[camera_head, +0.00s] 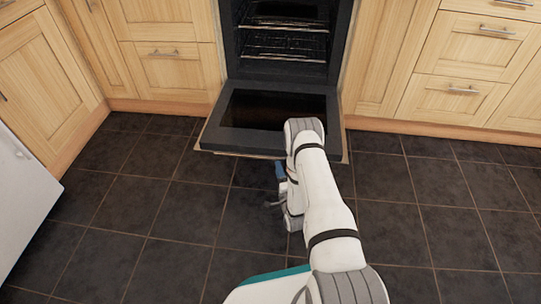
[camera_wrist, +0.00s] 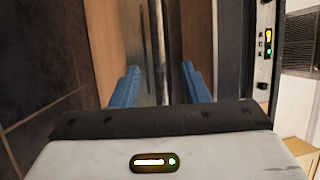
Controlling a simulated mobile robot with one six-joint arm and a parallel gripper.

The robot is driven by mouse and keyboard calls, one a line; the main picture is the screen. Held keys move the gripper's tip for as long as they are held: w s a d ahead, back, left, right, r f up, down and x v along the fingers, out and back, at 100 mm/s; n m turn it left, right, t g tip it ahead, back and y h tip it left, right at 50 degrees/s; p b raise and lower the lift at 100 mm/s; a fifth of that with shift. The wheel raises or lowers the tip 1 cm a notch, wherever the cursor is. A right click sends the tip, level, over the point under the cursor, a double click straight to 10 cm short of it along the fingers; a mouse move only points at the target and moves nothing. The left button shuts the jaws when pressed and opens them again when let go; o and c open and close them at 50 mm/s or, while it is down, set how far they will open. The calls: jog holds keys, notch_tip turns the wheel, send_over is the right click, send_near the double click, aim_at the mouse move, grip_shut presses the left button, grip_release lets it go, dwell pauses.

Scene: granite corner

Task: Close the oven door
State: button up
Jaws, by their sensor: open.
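The oven (camera_head: 285,68) stands in the cabinet row at the top middle of the head view, with its dark cavity and wire racks showing. Its door (camera_head: 238,141) is folded down, wide open, low over the floor, inner glass facing up. My arm reaches over the door's right part and hides some of it. My gripper (camera_wrist: 161,86) is open in the wrist view, its two blue fingers apart with nothing clearly held between them. In the head view my wrist is beside the door's near edge, partly hidden by the arm; I cannot tell whether it touches the door.
Wooden cabinets and drawers (camera_head: 168,68) flank the oven on the left, with more drawers (camera_head: 462,85) on the right. A white appliance (camera_head: 22,185) stands at the left edge. The dark tiled floor (camera_head: 150,220) is clear in front.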

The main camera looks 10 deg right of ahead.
jog(key=w, duration=0.2)
jog(key=w+b, duration=0.1)
jog(key=w, duration=0.1)
jog(key=w+r+b, duration=0.1)
jog(key=w, duration=0.1)
jog(key=shift+w+a, duration=0.2)
jog(key=shift+a, duration=0.2)
grip_shut()
